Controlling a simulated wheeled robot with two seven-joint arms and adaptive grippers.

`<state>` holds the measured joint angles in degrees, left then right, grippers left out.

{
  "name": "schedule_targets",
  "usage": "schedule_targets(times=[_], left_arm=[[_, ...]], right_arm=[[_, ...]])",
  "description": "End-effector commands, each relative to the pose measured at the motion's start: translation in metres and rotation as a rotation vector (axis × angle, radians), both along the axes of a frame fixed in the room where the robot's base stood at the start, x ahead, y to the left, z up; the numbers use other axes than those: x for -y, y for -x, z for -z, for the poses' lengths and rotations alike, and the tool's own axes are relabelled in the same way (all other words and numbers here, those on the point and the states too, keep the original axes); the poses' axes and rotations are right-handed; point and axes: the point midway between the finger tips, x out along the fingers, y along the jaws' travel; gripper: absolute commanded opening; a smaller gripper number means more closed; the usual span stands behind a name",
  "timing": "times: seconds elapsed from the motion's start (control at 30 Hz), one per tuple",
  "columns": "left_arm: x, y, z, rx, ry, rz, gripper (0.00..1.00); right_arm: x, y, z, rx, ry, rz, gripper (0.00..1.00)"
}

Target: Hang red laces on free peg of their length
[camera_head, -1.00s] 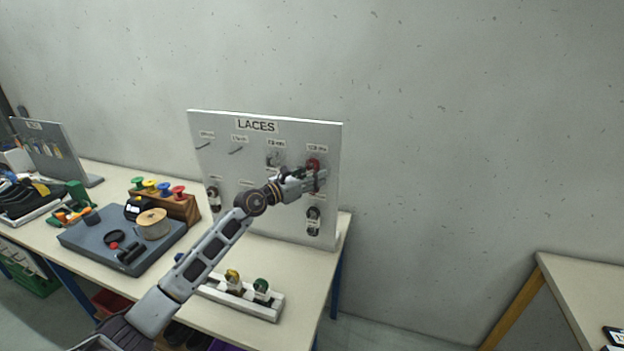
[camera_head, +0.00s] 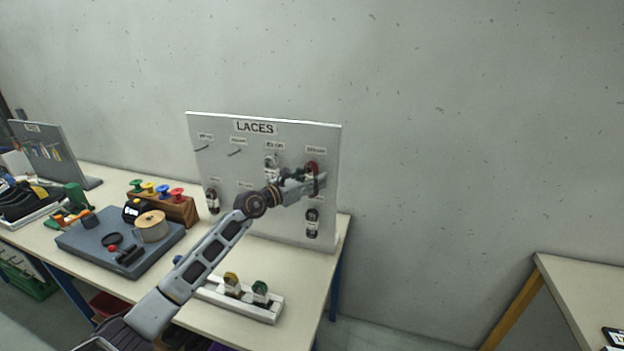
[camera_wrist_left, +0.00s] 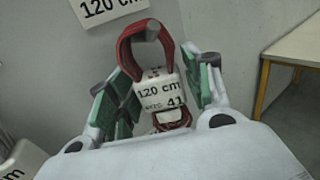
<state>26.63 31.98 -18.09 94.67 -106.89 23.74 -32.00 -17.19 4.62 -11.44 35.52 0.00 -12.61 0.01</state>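The red laces (camera_head: 312,167) are at the upper right peg of the grey LACES board (camera_head: 328,140). In the left wrist view the red loop (camera_wrist_left: 128,52) passes over the end of a peg (camera_wrist_left: 152,31), and its white band reads 120 cm. A 120 cm label (camera_wrist_left: 108,6) is on the board above. My left gripper (camera_head: 314,183) is at the laces in the head view. In the wrist view its green-padded fingers (camera_wrist_left: 163,75) stand apart on either side of the band, with gaps showing. My right gripper is out of view.
A pale lace bundle (camera_head: 272,162) hangs just left of my gripper, and a dark one (camera_head: 312,222) hangs below. A white tray (camera_head: 262,314) with lace bundles lies on the table in front. A wooden spool rack (camera_head: 180,208) stands left of the board.

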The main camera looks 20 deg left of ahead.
Motion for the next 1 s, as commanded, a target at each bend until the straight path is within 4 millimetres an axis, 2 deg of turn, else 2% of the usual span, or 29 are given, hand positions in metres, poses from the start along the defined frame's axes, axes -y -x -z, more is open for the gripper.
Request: schedule_targets(times=[0.57, 1.0], left_arm=[[-0.004, 0.002, 0.0, 0.001, -0.001, -0.004, 0.66], [-0.021, 0.031, 0.001, 0.0, -0.002, -0.003, 0.66]], right_arm=[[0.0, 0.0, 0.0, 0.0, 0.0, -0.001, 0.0], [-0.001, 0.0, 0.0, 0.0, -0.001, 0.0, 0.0]])
